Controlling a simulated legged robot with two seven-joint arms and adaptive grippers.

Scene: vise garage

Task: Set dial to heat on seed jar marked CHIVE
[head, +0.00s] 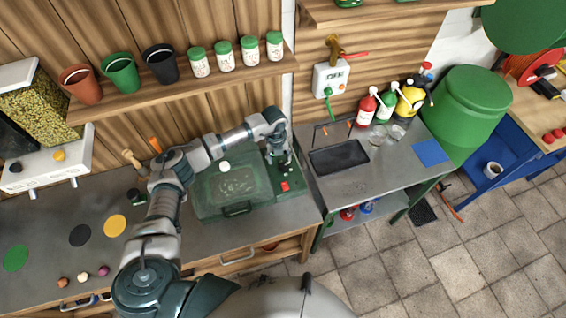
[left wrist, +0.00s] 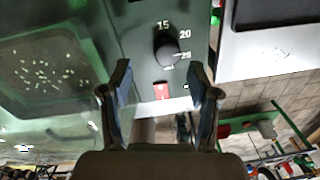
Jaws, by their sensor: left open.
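Several seed jars (head: 224,55) with green lids stand on the wall shelf; their label print is too small to read. The green propagator box (head: 210,208) sits on the left bench, with a clear-topped tray showing pale seeds in the left wrist view (left wrist: 40,75). Its black dial (left wrist: 167,47) has a scale with 15, 20 and 25 legible; its pale mark seems to point toward 25. A red switch (left wrist: 162,91) is beside the dial. My left gripper (head: 282,158) is over the panel, its open fingers (left wrist: 160,75) empty, apart from the dial. My right gripper is not visible.
Three pots (head: 121,73) share the shelf above. A metal sink bench (head: 352,184) stands to the right, with bottles (head: 384,106) at its back. Coloured discs (head: 115,225) and small round items (head: 83,276) lie on the left bench.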

